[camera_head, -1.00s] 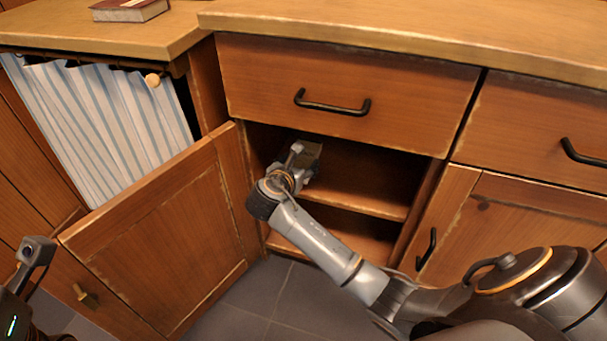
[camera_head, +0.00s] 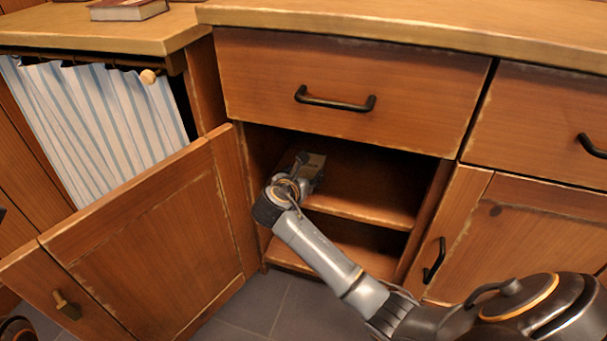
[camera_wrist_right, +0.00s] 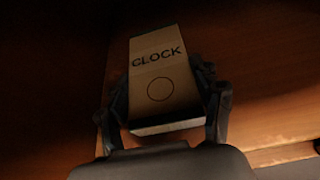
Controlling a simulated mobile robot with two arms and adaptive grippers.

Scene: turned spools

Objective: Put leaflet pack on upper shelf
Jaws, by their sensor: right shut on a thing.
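My right gripper (camera_head: 303,172) reaches into the open cabinet at its left side, over the upper shelf (camera_head: 365,208). In the right wrist view the right gripper (camera_wrist_right: 168,100) is shut on a tan box labelled CLOCK (camera_wrist_right: 158,72), with a finger on each side. The box (camera_head: 315,162) shows only partly in the head view, behind the gripper. Whether it touches the shelf board I cannot tell. No thing marked as a leaflet pack can be made out. My left gripper is not in view.
The cabinet door (camera_head: 150,240) stands open at the left. A closed drawer (camera_head: 345,85) is just above the opening, and a lower compartment (camera_head: 350,243) lies below the shelf. The upper shelf's right part is clear. A book (camera_head: 128,10) lies on the counter.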

